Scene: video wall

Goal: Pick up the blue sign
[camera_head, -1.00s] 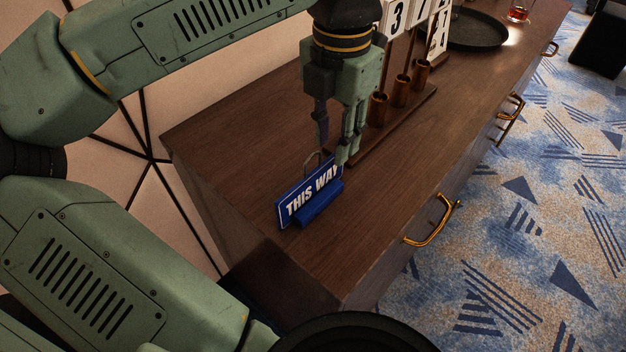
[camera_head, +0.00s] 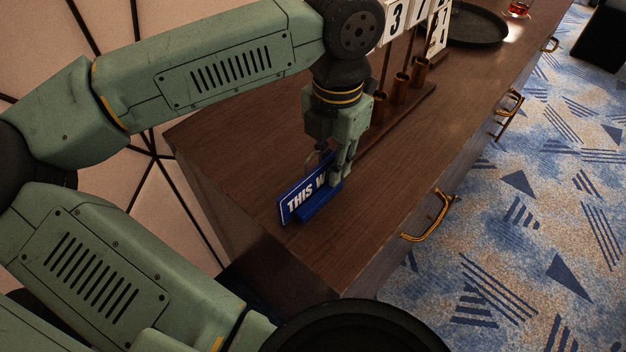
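The blue sign (camera_head: 300,197) with white letters "THIS W…" stands on the near part of the brown wooden cabinet top, on a blue base. A small ring handle shows at its top edge. My gripper (camera_head: 331,168) points down over the right end of the sign. One finger is in front of the sign's face and covers its last letters; the other finger is mostly hidden behind the sign. I cannot tell whether the fingers touch the sign.
A wooden stand (camera_head: 415,98) with brown cups and number cards (camera_head: 396,14) stands behind my gripper. A dark round tray (camera_head: 478,27) and a red glass (camera_head: 518,9) are farther back. Brass handles (camera_head: 430,220) stick out of the cabinet (camera_head: 380,190). Its top is clear right of the sign.

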